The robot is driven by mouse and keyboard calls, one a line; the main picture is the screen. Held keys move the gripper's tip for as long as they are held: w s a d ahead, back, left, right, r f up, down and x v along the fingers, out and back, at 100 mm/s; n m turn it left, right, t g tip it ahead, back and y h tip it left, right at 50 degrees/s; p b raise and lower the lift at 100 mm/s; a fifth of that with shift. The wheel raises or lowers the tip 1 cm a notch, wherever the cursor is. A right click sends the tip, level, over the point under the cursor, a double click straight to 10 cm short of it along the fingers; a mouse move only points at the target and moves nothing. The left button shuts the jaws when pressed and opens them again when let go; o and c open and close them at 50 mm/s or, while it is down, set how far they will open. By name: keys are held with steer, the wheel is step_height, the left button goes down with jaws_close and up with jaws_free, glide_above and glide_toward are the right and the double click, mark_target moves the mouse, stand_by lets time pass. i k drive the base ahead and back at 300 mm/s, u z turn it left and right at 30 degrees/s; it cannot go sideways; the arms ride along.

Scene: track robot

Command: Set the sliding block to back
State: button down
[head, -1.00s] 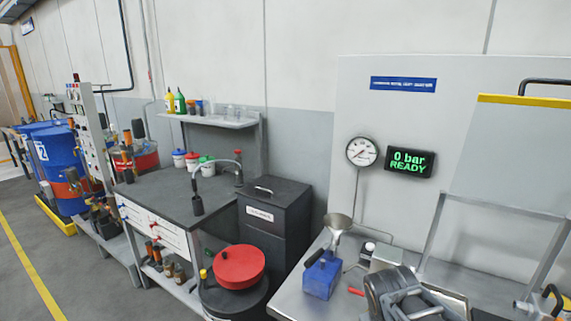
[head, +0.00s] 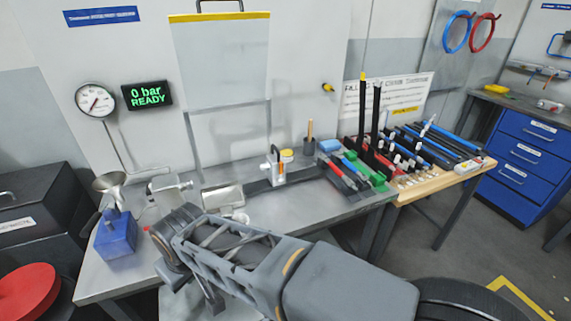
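A dark rail (head: 252,187) runs along the grey metal bench in the head view. An upright pale metal block (head: 277,171) with an orange part stands on the rail, toward its right; it looks like the sliding block, but I cannot be sure. A pale metal cylinder (head: 223,197) lies at the rail's left end. My arm crosses the lower middle of the view, in front of the bench. I cannot make out the fingers of my gripper. Nothing of mine is seen touching the block.
A gauge (head: 95,100) and a display (head: 147,95) reading "0 bar READY" hang behind. A clear shield (head: 221,60) with a yellow top edge rises above the bench. Tools and tubes (head: 425,147) crowd the right table.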

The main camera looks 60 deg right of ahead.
mark_target(271, 166)
steer(key=z, duration=0.95)
steer(key=i, duration=0.1)
steer(key=u, duration=1.5)
steer(key=k, duration=1.1)
steer(key=z, duration=1.15)
steer(key=i, duration=0.55)
steer(key=z, duration=0.05)
